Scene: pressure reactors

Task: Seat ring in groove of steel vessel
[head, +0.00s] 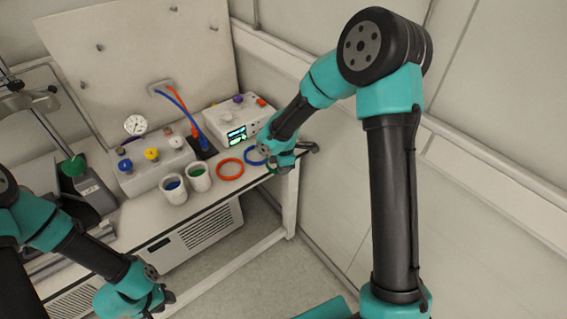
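An orange ring (230,169) lies flat near the front edge of the bench. A blue ring (252,156) lies to its right, partly hidden by my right arm. Two pale cylindrical vessels stand left of the rings: one with blue inside (174,192) and one with green inside (199,181). I cannot tell which is the steel vessel, and no groove can be made out. My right gripper (306,151) is over the bench's right end, just right of the blue ring; its opening is unclear. My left gripper (163,299) is low in front of the bench, away from the rings, its fingers too small to read.
A control box with a green display (226,117) and a box with coloured knobs and a gauge (139,178) stand behind the rings and vessels. Blue and orange hoses run between them. A stand with a clamp (25,98) is at the left. A strip of bench front is clear.

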